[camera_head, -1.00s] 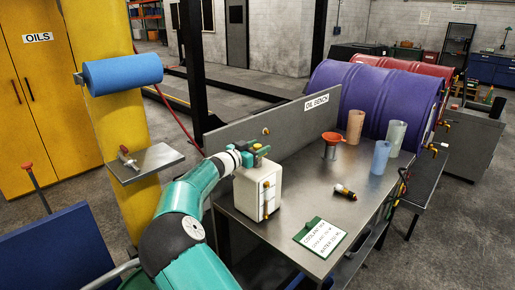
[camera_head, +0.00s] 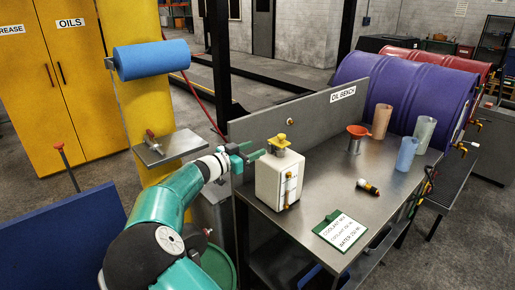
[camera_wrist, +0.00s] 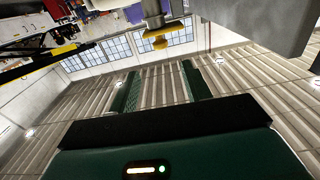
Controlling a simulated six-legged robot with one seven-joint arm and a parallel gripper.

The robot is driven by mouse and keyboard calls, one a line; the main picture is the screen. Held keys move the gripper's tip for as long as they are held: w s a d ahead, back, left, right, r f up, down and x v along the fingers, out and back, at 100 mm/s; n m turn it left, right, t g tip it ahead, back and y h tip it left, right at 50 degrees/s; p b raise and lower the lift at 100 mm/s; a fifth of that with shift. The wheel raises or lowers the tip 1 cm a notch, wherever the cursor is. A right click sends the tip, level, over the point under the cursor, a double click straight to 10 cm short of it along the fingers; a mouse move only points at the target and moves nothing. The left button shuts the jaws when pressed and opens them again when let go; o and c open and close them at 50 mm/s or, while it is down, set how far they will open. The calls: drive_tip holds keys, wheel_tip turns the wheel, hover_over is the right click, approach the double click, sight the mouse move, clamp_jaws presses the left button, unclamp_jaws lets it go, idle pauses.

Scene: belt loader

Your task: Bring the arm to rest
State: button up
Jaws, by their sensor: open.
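My gripper (camera_head: 250,156) is at the left end of the oil bench, just left of a white container (camera_head: 279,182) with a yellow cap (camera_head: 280,142). Its jaws are apart and nothing shows between them. In the wrist view the two green fingers (camera_wrist: 158,88) stand apart, with the ceiling and windows behind them. A yellow and grey fitting (camera_wrist: 160,38) shows beyond the fingertips there. My teal arm reaches up from the bottom of the head view.
Purple and red drums lie behind the bench.

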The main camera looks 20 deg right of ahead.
idle(0.3)
drive_tip(key=s+d+f+n+g+y, duration=0.1)
drive_tip(key=s+d+f+g+y, duration=0.2)
drive_tip(key=s, duration=0.5)
drive_tip(key=s+d+f+n+g+y, duration=0.1)
drive_tip(key=s+d+f+g+y, duration=0.1)
drive_tip(key=s+d+y, duration=0.45)
drive_tip(key=s+a+r+n+t+y, duration=0.2)
drive_tip(key=s+a+n, duration=0.4)
drive_tip(key=s, duration=0.7)
drive_tip(key=s+a+r+n+t+y, duration=0.1)
drive_tip(key=s+a+r+n+y, duration=0.2)
drive_tip(key=s+a, duration=0.8)
drive_tip(key=s+n+y, duration=0.2)
drive_tip(key=s, duration=0.1)
drive_tip(key=shift+s+a+r+n+t, duration=0.15)
drive_tip(key=shift+a+r+n+t, duration=0.1)
drive_tip(key=shift+n+t, duration=0.15)
